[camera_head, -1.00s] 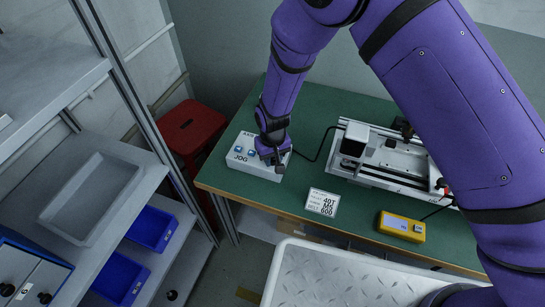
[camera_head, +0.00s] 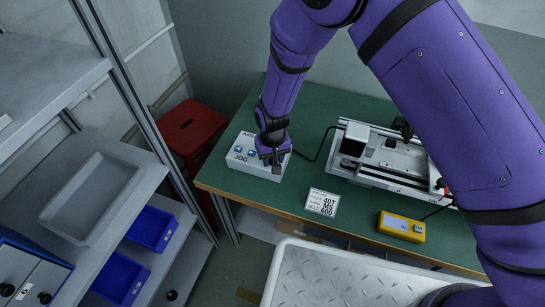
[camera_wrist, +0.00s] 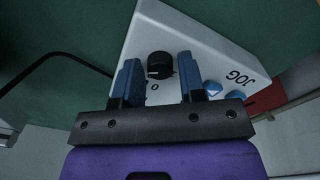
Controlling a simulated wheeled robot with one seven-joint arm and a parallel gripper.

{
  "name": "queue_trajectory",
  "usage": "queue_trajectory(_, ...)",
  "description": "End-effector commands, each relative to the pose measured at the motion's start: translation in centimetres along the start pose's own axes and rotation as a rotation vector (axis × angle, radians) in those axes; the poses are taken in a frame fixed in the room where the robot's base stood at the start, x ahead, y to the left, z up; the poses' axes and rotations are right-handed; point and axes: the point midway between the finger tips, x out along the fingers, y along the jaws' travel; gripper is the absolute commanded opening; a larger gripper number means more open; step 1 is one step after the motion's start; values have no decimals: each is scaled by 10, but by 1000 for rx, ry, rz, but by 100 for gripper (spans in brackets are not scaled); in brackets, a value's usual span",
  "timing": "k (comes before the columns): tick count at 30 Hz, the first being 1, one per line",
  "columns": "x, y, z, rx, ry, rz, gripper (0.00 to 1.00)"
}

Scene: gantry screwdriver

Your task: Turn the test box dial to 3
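The white box (camera_wrist: 215,45), lettered JOG, carries a black round dial (camera_wrist: 160,65) and two blue buttons (camera_wrist: 222,92). A "0" is printed beside the dial; no 3 is readable. The box (camera_head: 240,158) also shows in the head view, at the left end of the green table, with its dial hidden by my gripper (camera_head: 275,160). In the wrist view my gripper (camera_wrist: 158,72) is open. Its two blue fingers point at the box, one on each side of the dial, with a visible gap on both sides. How far the fingertips are above the face I cannot tell.
On the green table (camera_head: 300,85) stand a gantry machine (camera_head: 380,155), a printed card (camera_head: 322,202) and a yellow device (camera_head: 402,227). A black cable (camera_head: 318,147) runs between box and machine. A red stool (camera_head: 190,125) and grey shelves (camera_head: 130,150) are at left.

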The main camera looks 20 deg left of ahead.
Motion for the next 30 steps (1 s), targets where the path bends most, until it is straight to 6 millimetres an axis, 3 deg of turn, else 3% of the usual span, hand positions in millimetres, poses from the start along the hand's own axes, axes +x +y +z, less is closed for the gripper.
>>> queue_trajectory(7,-13,0,-1,-1,2,-1,37)
queue_trajectory(21,-93,0,-1,0,2,-1,37)
queue_trajectory(30,-108,0,0,0,0,0,37)
